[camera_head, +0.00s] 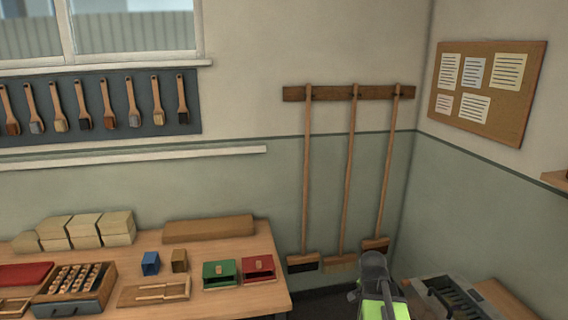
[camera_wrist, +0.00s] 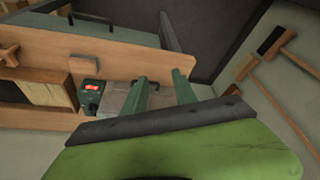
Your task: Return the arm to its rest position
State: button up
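My arm (camera_head: 378,288), grey and bright green, shows at the bottom of the head view, right of the workbench and in front of the hanging brooms. Its fingertips cannot be made out there. In the wrist view, my gripper (camera_wrist: 162,82) has two dark green fingers reaching out from a dark bar on a green body. The fingers stand apart, and I see nothing held between them.
The workbench (camera_head: 210,303) at left holds wooden blocks (camera_head: 85,230), a tray of handles (camera_head: 75,288), and green (camera_head: 219,272) and red (camera_head: 258,268) boxes. Long brooms (camera_head: 347,190) hang on the back wall. A dark grey machine (camera_head: 455,298) stands at lower right.

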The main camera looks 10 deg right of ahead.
jog(key=s+a+f+n+g+y+b, duration=0.1)
jog(key=a+n, duration=0.5)
jog(key=a, duration=0.7)
jog(key=s+a+f+n+y+b, duration=0.1)
jog(key=a+n, duration=0.5)
jog(key=a, duration=0.8)
notch_tip(320, 180, down, 2)
jog(key=shift+s+a+f+n+g+y, duration=0.2)
jog(key=shift+a+f+n+g+y, duration=0.15)
jog(key=shift+y, duration=0.45)
jog(key=shift+d+r, duration=0.1)
